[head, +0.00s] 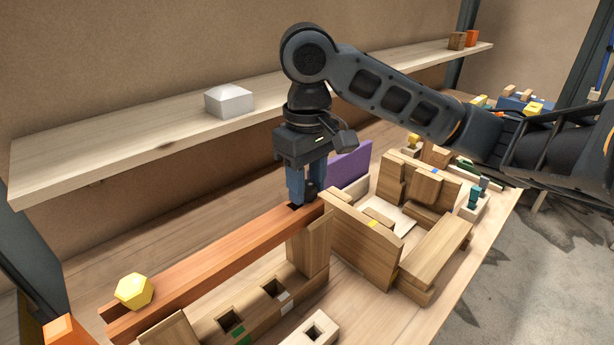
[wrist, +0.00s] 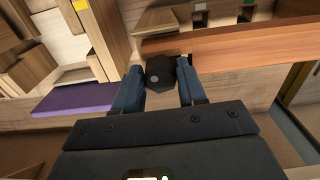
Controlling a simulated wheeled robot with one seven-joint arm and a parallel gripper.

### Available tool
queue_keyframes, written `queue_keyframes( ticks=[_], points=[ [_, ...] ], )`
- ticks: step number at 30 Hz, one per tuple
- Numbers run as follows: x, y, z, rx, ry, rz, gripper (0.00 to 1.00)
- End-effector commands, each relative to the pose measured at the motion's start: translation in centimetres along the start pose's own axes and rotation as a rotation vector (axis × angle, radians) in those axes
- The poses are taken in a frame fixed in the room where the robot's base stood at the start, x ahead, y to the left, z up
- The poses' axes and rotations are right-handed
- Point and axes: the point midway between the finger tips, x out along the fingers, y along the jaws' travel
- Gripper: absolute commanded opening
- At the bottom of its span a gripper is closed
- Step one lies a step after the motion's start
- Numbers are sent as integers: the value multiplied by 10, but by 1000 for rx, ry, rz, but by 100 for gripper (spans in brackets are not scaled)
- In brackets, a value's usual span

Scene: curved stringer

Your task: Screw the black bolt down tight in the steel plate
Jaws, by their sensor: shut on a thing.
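My gripper (head: 304,194) points straight down over the far end of the long reddish-brown beam (head: 215,254). In the wrist view its two blue fingers (wrist: 160,72) stand on either side of the black bolt (wrist: 161,76), whose dark, six-sided head shows with a small pale spot on it. The gripper is shut on the bolt head. In the head view the fingers mostly hide the bolt. The beam also shows in the wrist view (wrist: 240,50), running to the right from the bolt. I cannot make out the steel plate or how deep the bolt sits.
A yellow hexagonal piece (head: 134,291) sits at the beam's near end. Wooden blocks (head: 362,238) stand close to the right of my gripper, with a purple panel (head: 349,165) behind. A shelf (head: 150,137) with a whitish block (head: 229,100) runs along the wall.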

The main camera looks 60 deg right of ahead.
Motion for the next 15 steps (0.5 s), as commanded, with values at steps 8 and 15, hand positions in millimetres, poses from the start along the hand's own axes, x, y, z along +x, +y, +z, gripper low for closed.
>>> queue_keyframes(
  ticks=[8,15],
  points=[
    [0,1,0,16,-1,1,44],
    [0,0,0,13,-1,0,67]
  ],
)
